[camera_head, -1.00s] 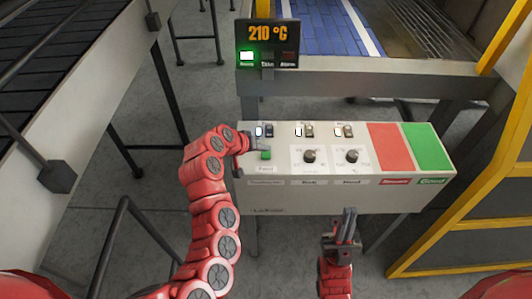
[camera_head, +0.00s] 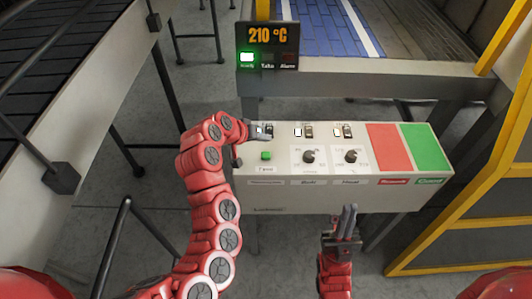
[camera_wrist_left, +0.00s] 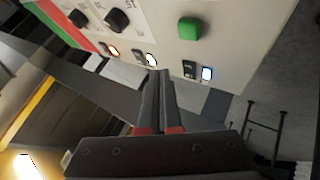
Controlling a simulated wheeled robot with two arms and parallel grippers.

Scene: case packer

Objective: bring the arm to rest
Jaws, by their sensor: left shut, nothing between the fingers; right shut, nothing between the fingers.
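My left gripper (camera_head: 258,131) is shut and empty at the upper left corner of the control panel (camera_head: 300,199), overlapping the leftmost switch in the head view. In the left wrist view its closed fingers (camera_wrist_left: 158,77) point toward the panel face, between two lit rocker switches; whether they touch it I cannot tell. The green button (camera_head: 265,156) sits below the gripper, and in the left wrist view the button (camera_wrist_left: 190,28) is clear of the fingers. My right gripper (camera_head: 349,211) is shut and empty, in front of the panel's lower edge.
The panel also carries two black knobs (camera_head: 309,157) (camera_head: 351,156), a red pad (camera_head: 388,147) and a green pad (camera_head: 425,146). A display (camera_head: 268,44) above reads 210 °C with a green lamp lit. A yellow frame (camera_head: 488,190) stands right, a conveyor (camera_head: 75,75) left.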

